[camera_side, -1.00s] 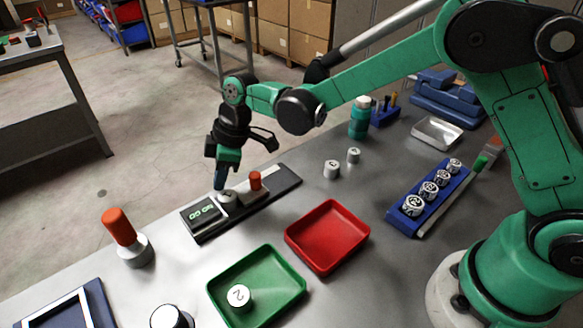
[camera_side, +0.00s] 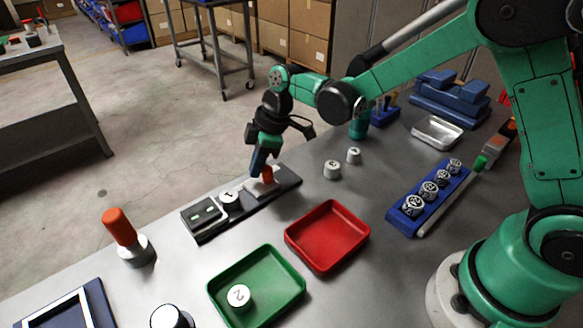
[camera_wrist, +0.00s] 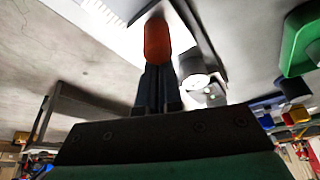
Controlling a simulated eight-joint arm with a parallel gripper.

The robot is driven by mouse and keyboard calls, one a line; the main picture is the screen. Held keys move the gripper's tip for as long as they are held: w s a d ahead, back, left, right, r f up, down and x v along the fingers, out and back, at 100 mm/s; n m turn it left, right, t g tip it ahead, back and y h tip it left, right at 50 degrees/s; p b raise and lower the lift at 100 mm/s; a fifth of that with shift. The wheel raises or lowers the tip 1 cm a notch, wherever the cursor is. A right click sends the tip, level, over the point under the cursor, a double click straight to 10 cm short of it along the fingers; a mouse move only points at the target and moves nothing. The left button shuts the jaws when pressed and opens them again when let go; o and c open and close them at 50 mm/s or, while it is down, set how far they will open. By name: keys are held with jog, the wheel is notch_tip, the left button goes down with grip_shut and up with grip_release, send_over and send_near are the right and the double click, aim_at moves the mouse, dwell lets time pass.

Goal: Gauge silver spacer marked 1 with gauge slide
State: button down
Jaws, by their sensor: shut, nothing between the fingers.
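The gauge (camera_side: 276,191) is a dark bar on the bench with a digit display (camera_side: 206,213) at its left end. The silver spacer marked 1 (camera_side: 229,199) sits on the gauge beside the display, label up. The gauge slide (camera_side: 257,187) is a light block with an orange-red knob (camera_side: 268,174), to the right of the spacer; a gap shows between them. My gripper (camera_side: 256,172) is shut and empty, its fingertips at the knob. In the wrist view the knob (camera_wrist: 157,42) is just beyond the fingers (camera_wrist: 158,88); whether they touch is unclear.
A green tray (camera_side: 290,293) holds a spacer marked 2 (camera_side: 238,296); a red tray (camera_side: 327,236) is empty. Two loose spacers (camera_side: 332,169) stand behind. A blue rack (camera_side: 402,218) holds several spacers. An orange-handled tool (camera_side: 120,227) stands at the left.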

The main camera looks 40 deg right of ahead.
jog(key=shift+s+d, duration=0.1)
jog(key=shift+d, duration=0.2)
jog(key=a, duration=0.1)
jog(key=w+a, duration=0.2)
jog(key=a, duration=0.1)
jog(key=v, duration=1)
jog(key=shift+a, duration=0.15)
notch_tip(320, 180, up, 6)
dwell(0.4)
